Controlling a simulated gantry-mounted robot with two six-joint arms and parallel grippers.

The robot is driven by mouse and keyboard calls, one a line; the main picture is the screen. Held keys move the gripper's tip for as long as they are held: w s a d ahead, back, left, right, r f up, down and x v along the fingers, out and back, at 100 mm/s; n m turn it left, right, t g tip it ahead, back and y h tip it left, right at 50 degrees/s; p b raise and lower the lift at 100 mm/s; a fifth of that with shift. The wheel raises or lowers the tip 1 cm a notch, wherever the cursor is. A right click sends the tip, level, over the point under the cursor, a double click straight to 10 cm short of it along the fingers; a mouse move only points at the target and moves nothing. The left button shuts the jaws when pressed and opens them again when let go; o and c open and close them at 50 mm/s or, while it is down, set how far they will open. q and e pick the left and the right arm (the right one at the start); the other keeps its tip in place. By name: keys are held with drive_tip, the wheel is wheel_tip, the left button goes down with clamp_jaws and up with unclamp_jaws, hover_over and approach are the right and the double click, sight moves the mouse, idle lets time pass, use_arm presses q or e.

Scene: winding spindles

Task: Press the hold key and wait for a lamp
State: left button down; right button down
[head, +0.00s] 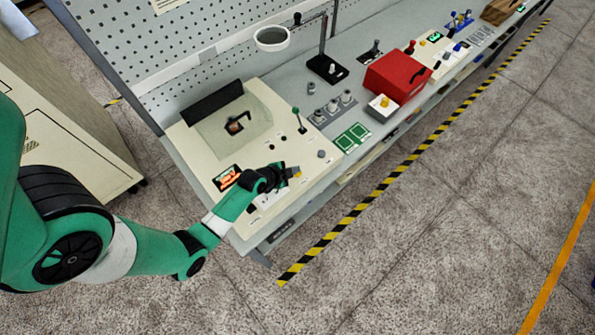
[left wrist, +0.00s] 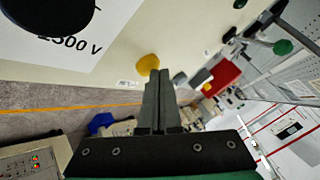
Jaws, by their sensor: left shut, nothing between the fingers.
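The cream machine (head: 189,158) stands at the near left end of the bench, with an orange lit display (head: 227,178) and a clear window over a dark part. A yellow key or knob (left wrist: 147,64) on its panel shows just beyond the fingertips of my left gripper (left wrist: 160,74). The fingers are shut and empty, and I cannot tell whether they touch it. In the head view my left gripper (head: 284,174) is over the panel's front part and hides some controls. Which control is the hold key, and any lit lamp, I cannot make out. My right gripper is not in view.
A lever with a green ball (head: 296,111) stands on the machine's right part. Further along the bench are green boards (head: 351,138), a red box (head: 396,77) and a post with a white ring (head: 271,39). Striped tape (head: 345,220) marks the floor in front.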

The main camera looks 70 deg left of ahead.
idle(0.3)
use_arm(q)
drive_tip(key=shift+r+p, duration=0.85)
drive_tip(key=shift+p, duration=0.05)
drive_tip(key=shift+r, duration=0.1)
wheel_tip(320, 180, up, 5)
drive_tip(key=p, duration=0.5)
idle(0.5)
